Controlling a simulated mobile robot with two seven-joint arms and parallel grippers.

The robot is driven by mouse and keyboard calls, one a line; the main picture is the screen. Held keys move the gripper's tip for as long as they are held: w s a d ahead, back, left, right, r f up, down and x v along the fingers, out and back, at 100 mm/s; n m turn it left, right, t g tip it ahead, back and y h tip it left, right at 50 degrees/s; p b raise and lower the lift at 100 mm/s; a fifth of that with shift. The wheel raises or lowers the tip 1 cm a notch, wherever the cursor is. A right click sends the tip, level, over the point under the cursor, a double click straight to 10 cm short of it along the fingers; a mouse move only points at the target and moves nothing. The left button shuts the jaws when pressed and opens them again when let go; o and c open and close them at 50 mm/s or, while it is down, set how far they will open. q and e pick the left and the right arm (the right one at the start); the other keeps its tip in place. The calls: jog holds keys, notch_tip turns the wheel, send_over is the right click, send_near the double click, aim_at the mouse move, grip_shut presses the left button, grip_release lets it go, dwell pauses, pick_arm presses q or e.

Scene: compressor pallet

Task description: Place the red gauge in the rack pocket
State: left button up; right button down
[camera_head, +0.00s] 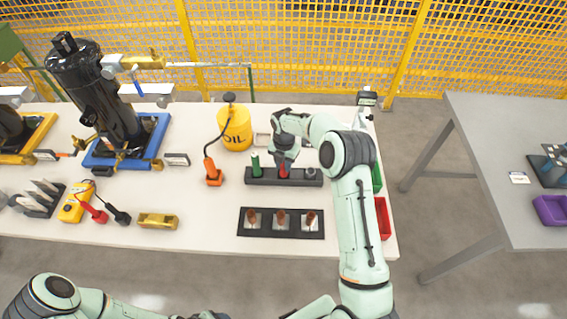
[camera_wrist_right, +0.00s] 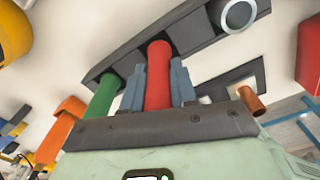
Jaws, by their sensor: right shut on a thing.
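The red gauge (camera_head: 284,170) is a red cylinder held upright at the middle of the dark rack (camera_head: 265,181). My right gripper (camera_head: 285,158) is shut on it from above. In the right wrist view the red gauge (camera_wrist_right: 159,75) stands between the two grey fingers (camera_wrist_right: 158,88), and its far end meets the middle of the rack (camera_wrist_right: 125,56). How deep it sits in the pocket is hidden. A green gauge (camera_head: 256,165) stands in the rack's left pocket. A metal ring (camera_head: 310,172) shows at the right pocket. My left gripper is out of view.
In front lies a black plate (camera_head: 244,231) with several copper-coloured pieces. A yellow oil can (camera_head: 236,130) and an orange-handled tool (camera_head: 213,172) stand left of the rack. Red (camera_head: 383,218) and green (camera_head: 377,177) bins line the right edge.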

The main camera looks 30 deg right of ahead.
jog(key=c, duration=0.9)
grip_release()
jog(key=shift+f, duration=0.15)
notch_tip(320, 180, up, 12)
jog(key=shift+w+d+r+p, duration=0.1)
jog(key=shift+r+p, duration=0.05)
jog(key=shift+p, duration=0.35)
